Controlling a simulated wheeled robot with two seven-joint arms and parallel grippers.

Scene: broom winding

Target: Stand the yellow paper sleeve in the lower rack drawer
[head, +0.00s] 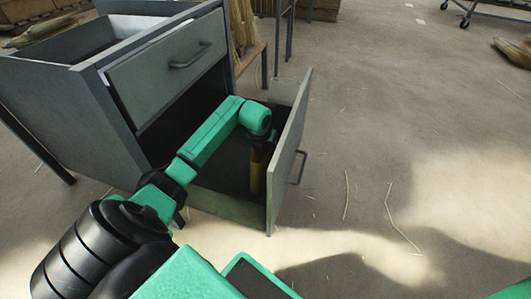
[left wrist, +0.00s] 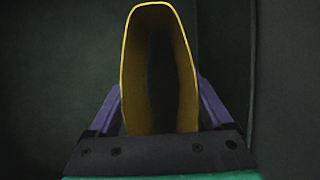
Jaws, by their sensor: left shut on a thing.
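The yellow paper sleeve (head: 257,177) is upright inside the open lower drawer, close behind its front panel (head: 289,150). In the left wrist view the sleeve (left wrist: 186,75) shows its open top rim, with a finger on each side. My left gripper (left wrist: 160,115) is shut on the sleeve. In the head view my left arm reaches down into the lower drawer, and the wrist hides the top of the sleeve. I cannot tell whether the sleeve's bottom touches the drawer floor. My right gripper is not in view.
The grey rack (head: 75,115) has an upper drawer front (head: 165,70) above the open lower drawer, close to my arm. The lower drawer's handle (head: 298,168) sticks out at the right. Straw stalks lie on the floor (head: 400,130), which is mostly clear at the right.

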